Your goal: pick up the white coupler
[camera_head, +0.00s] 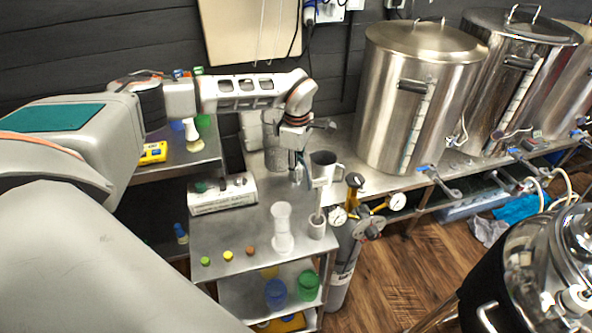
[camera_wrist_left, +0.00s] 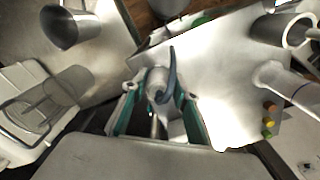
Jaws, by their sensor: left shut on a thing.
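The white coupler (camera_wrist_left: 158,84), with a curved grey-blue lever, is between the green-edged fingers of my left gripper (camera_wrist_left: 160,116) in the left wrist view. The gripper is shut on it. In the head view my left gripper (camera_head: 297,163) points down at the back of the metal table (camera_head: 230,236), close to the steel pitcher (camera_head: 325,165). The coupler is small there and mostly hidden by the gripper. I cannot tell whether it touches the tabletop. My right gripper is not in view.
A clear graduated cylinder (camera_head: 282,226) and a small cup (camera_head: 317,227) holding a rod stand on the table. Several small caps lie in front. A gauge assembly (camera_head: 362,207) is at right, with large kettles (camera_head: 418,100) behind.

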